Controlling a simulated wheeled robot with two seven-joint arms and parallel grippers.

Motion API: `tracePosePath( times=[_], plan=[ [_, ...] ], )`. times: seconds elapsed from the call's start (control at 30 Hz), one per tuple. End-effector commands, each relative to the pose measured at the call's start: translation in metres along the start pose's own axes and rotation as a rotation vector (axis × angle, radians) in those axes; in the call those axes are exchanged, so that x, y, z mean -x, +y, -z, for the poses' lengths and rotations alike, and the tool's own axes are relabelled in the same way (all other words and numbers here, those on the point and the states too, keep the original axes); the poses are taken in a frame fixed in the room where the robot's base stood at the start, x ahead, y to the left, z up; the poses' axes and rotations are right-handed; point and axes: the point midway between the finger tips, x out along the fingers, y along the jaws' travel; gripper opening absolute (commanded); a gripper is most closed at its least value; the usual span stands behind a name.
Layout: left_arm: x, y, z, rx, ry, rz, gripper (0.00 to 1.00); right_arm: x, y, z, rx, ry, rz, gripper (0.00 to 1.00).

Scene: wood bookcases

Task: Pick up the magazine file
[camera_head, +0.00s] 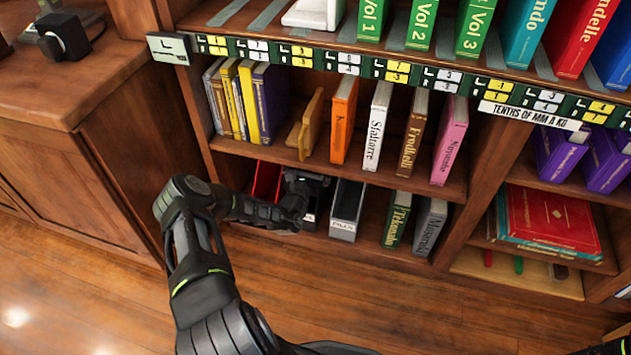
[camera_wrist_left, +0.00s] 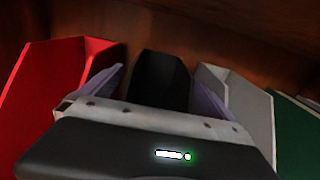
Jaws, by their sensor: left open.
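Three magazine files stand on the bottom shelf: a red one (camera_head: 267,182), a black one (camera_wrist_left: 158,80) and a grey one (camera_head: 346,210). My left gripper (camera_head: 303,190) reaches in at the black file, whose body is mostly hidden behind it in the head view. In the left wrist view my left gripper (camera_wrist_left: 157,95) is open, with one finger on each side of the black file. I cannot tell whether the fingers touch it. The red file (camera_wrist_left: 45,95) is close on the left and the grey file (camera_wrist_left: 240,105) close on the right. My right gripper is out of view.
A green book (camera_head: 397,220) and a grey book (camera_head: 430,228) stand right of the files. A wooden cabinet (camera_head: 80,90) stands at left. The floor in front is clear.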

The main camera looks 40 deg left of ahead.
Motion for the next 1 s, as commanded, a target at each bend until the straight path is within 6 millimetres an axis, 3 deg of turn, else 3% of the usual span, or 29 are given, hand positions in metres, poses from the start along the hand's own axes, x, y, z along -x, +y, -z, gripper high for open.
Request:
tracePosePath(
  times=[0.17,1.0],
  plan=[
    [0.0002,-0.0001,0.0002,0.000,0.000,0.000,0.99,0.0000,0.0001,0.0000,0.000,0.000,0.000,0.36],
    [0.0003,-0.0001,0.0003,0.000,0.000,0.000,0.30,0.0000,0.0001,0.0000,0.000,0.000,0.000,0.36]
  ],
)
